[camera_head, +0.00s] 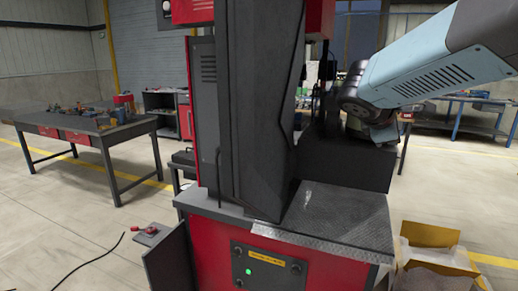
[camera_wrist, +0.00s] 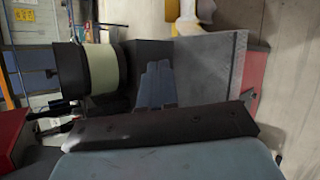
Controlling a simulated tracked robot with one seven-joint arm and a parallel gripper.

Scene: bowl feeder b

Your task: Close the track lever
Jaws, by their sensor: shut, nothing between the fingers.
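I cannot make out the track lever for certain in either view. In the wrist view, the bowl feeder (camera_wrist: 105,72), a dark round body with a cream band, is at the left. A small dark fitting with reddish parts (camera_wrist: 55,124) shows below it, too small to identify. My gripper (camera_wrist: 158,68) is in the middle of the wrist view, its grey-blue fingers together and empty, to the right of the bowl. I cannot tell whether it touches anything. In the head view my arm comes from the right, and its fingers are hidden.
The red machine base (camera_head: 318,268) carries a textured metal plate (camera_head: 335,212) and a tall dark column (camera_head: 258,100), which blocks much of the head view. A workbench (camera_head: 85,128) stands at the left. An open cardboard box (camera_head: 432,237) is at the lower right.

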